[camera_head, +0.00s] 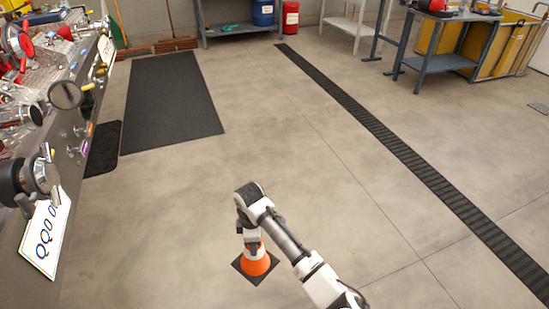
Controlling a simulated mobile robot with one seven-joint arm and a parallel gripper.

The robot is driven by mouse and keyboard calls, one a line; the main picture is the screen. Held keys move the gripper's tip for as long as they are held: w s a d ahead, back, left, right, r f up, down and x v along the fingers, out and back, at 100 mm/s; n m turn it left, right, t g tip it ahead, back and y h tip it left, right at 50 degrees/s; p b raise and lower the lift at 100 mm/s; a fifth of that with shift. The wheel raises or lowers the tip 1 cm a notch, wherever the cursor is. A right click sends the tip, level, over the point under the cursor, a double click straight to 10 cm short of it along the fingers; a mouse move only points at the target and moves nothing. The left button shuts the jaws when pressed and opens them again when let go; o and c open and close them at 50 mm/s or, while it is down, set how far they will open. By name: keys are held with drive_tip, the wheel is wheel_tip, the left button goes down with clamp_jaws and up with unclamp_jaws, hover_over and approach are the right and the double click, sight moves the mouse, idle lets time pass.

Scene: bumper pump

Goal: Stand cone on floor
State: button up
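An orange cone (257,266) with a white band and a dark square base stands upright in the picture, low at the centre. Its base appears to be on or very near the concrete floor (150,230); I cannot tell whether it touches. My gripper (251,245) points down at the top of the cone, and its fingers overlap the cone's upper part. The fingertips are too small and too hidden to show whether they are closed on it. The cone's tip is hidden by my gripper.
A drain grate (400,150) crosses the floor at right. A workbench (450,62) stands at the back right. The floor around the cone is clear.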

drive_tip(key=s+f+n+b, duration=0.1)
drive_tip(key=f+n, duration=0.1)
drive_tip(key=s+d+f+n+b, duration=0.1)
drive_tip(key=s+f+n, duration=0.1)
drive_tip(key=f, duration=0.1)
drive_tip(key=s+d+f+n+b, duration=0.1)
drive_tip(key=f+n+b, duration=0.1)
drive_tip(key=f+n, duration=0.1)
drive_tip(key=shift+s+d+f, duration=0.1)
drive_tip(key=shift+s+f, duration=0.1)
drive_tip(key=s+d+f+n+b, duration=0.3)
drive_tip(key=s+f+n, duration=0.2)
drive_tip(key=s+f, duration=0.1)
wheel_tip(320, 180, down, 20)
drive_tip(key=b, duration=0.4)
drive_tip(key=shift+d+f, duration=0.15)
drive_tip(key=shift+d, duration=0.05)
drive_tip(key=shift+f, duration=0.15)
drive_tip(key=o, duration=1.5)
wheel_tip(320, 180, up, 12)
drive_tip(key=p, duration=0.2)
drive_tip(key=shift+p, duration=0.35)
